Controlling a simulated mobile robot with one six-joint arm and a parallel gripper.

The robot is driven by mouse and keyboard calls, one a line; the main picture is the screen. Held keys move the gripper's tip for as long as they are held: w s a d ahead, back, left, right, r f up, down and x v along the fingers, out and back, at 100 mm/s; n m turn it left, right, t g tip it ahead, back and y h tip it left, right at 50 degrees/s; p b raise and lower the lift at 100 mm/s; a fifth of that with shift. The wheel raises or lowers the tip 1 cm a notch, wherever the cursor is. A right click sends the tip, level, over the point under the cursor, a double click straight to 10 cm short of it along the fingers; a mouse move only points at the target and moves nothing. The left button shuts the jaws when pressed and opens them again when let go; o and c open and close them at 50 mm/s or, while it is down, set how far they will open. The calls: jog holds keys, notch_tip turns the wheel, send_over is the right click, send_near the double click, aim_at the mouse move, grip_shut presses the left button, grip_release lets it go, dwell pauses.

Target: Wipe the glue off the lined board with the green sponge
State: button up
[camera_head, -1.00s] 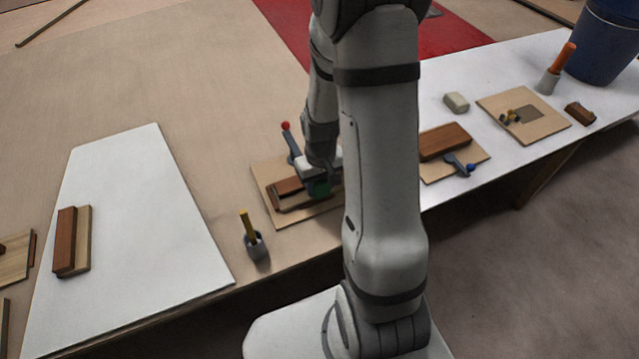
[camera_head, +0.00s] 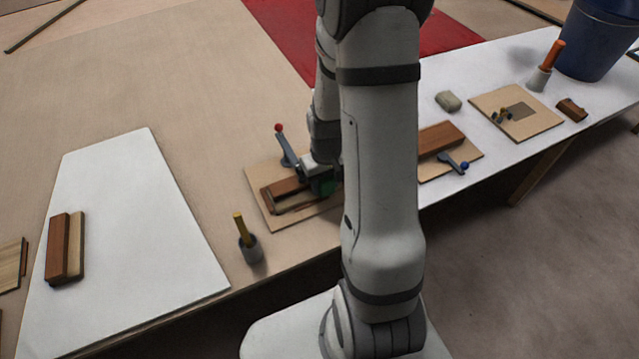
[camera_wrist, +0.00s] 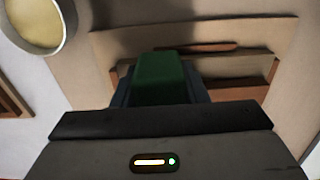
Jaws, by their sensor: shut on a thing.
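My gripper (camera_head: 326,183) is shut on the green sponge (camera_head: 324,187), which also shows in the wrist view (camera_wrist: 160,78). It holds the sponge over the right part of a tan board (camera_head: 262,211). Brown wooden strips (camera_head: 285,188) lie on that board, and they cross the wrist view (camera_wrist: 235,67) beyond the sponge. A thin orange-brown strip (camera_wrist: 200,47) shows there too. I cannot tell which marks are glue or whether the sponge touches the wood. My arm hides the board's right end in the head view.
A red-knobbed clamp (camera_head: 285,146) stands at the board's back edge. A grey pot with a yellow-handled tool (camera_head: 249,246) stands front left. A white sheet (camera_head: 140,200) bears wood blocks (camera_head: 66,247).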

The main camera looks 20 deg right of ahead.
jog(key=shift+d, duration=2)
jog(key=shift+a+f+b, duration=0.2)
jog(key=shift+a+b, duration=0.1)
jog(key=shift+a, duration=0.85)
jog(key=shift+a+r, duration=0.2)
jog(key=shift+a, duration=2.2)
jog(key=shift+d+f, duration=0.1)
jog(key=shift+d, duration=2.2)
jog(key=shift+d+b, duration=0.4)
jog(key=shift+d, duration=0.75)
jog(key=shift+a, duration=2.3)
jog(key=shift+s+a, duration=0.15)
jog(key=shift+a, duration=1)
